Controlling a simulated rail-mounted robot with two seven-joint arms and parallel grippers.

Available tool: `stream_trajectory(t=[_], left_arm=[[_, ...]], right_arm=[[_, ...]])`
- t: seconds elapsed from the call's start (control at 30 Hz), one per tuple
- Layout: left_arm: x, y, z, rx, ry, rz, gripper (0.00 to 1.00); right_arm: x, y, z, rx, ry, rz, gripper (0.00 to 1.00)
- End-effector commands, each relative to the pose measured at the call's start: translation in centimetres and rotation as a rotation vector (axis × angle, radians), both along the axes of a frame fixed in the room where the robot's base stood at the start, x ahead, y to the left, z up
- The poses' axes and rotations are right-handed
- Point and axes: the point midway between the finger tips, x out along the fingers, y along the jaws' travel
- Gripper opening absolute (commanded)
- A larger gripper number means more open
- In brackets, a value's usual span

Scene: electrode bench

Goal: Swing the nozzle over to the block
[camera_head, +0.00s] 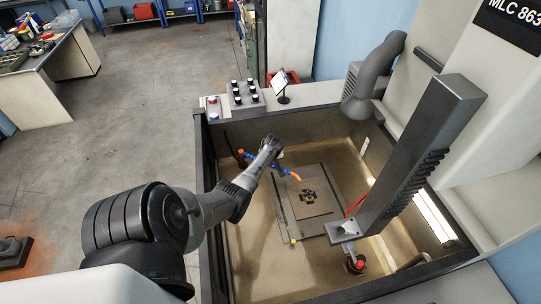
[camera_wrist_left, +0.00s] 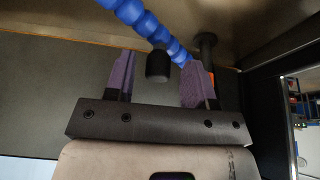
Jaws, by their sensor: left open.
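The nozzle is a jointed blue hose with an orange tip (camera_head: 296,176), reaching over the tank from its left wall. The tip points right and down, close to the block. The block (camera_head: 308,196), small and dark with yellowish parts, sits on the grey plate in the tank. My left gripper (camera_head: 272,147) is above the hose and partly covers it in the head view. In the left wrist view its purple fingers (camera_wrist_left: 158,82) are apart. The blue hose (camera_wrist_left: 150,25) and a dark cylinder show at the gap; contact cannot be told. My right gripper is not in view.
The tank's dark rim (camera_head: 206,200) runs along the left. A large grey machine column (camera_head: 420,150) with a red hose (camera_head: 356,206) hangs over its right side.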

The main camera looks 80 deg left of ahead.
Motion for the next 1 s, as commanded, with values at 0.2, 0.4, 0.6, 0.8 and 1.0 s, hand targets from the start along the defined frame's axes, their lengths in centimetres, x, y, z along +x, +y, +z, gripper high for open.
stream_trajectory(t=[0.2, 0.4, 0.6, 0.8, 1.0], left_arm=[[0.0, -0.7, 2.3, 0.0, 0.0, 0.0, 0.5], [0.1, -1.6, 4.7, 0.0, 0.002, -0.001, 0.5], [0.2, -2.7, 6.9, 0.003, -0.002, -0.002, 0.5], [0.3, -3.9, 9.3, 0.002, -0.002, -0.001, 0.5], [0.3, -4.7, 11.3, 0.002, -0.002, -0.001, 0.5]], right_arm=[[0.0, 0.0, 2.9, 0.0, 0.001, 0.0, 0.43], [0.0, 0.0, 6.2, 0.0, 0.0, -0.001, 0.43], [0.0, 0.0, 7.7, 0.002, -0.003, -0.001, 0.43], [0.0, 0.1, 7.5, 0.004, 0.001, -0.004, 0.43], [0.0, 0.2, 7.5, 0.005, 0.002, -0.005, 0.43]])
